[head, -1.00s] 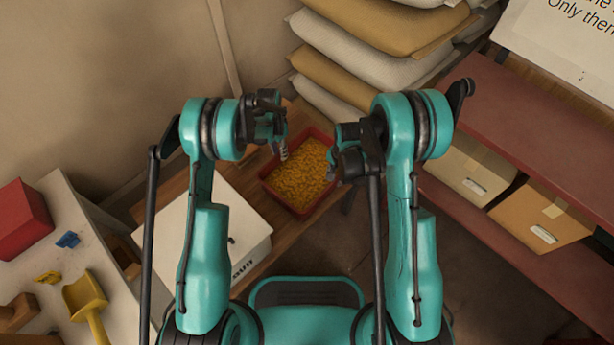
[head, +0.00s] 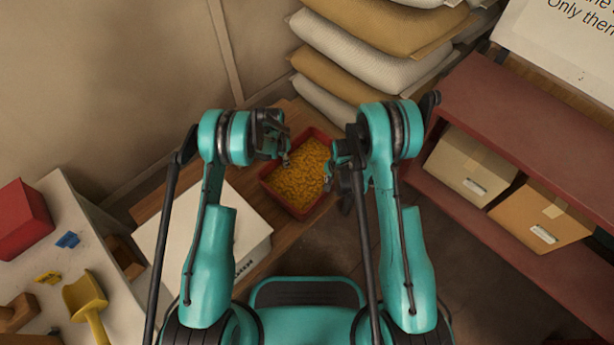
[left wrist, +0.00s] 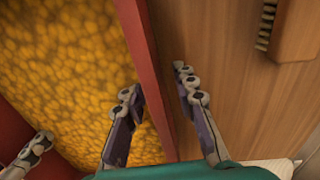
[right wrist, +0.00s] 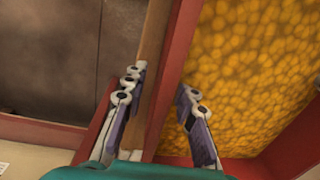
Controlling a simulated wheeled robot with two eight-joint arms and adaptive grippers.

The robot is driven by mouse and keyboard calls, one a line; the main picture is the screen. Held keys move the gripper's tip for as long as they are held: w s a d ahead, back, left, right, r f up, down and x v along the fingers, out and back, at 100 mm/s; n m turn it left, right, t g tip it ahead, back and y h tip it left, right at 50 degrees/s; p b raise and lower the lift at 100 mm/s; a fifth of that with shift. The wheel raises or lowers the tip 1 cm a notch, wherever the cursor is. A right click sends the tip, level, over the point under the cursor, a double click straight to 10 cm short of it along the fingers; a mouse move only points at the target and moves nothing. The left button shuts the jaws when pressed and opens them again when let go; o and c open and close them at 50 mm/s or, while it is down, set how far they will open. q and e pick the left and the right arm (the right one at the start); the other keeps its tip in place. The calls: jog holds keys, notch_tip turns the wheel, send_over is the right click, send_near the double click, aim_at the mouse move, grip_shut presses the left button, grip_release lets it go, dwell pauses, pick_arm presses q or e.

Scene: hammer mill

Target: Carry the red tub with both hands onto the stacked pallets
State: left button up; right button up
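The red tub (head: 318,213), full of yellow grain (head: 299,182), stands on a wooden bench (head: 254,197). My left gripper (head: 284,157) is at its left side. In the left wrist view, the open fingers (left wrist: 156,85) straddle the tub's red wall (left wrist: 150,70), one over the grain and one over the wood outside. My right gripper (head: 335,165) is at the right side. In the right wrist view, its open fingers (right wrist: 160,85) straddle the opposite wall (right wrist: 172,70). Neither gripper visibly pinches the wall. I cannot make out the stacked pallets.
A brush (left wrist: 298,30) lies on the bench beside the tub. A white box (head: 225,225) is left of it. Stacked sacks (head: 365,65) stand behind. A red shelf (head: 520,130) with cartons (head: 468,168) is at right. A table (head: 85,235) with a yellow scoop (head: 85,300) is at left.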

pick_arm(q)
jog(key=shift+f, duration=0.25)
pick_arm(e)
jog(key=shift+f, duration=0.25)
pick_arm(q)
grip_shut()
pick_arm(e)
grip_shut()
pick_arm(q)
jog(key=shift+r, duration=0.15)
pick_arm(e)
jog(key=shift+r, duration=0.15)
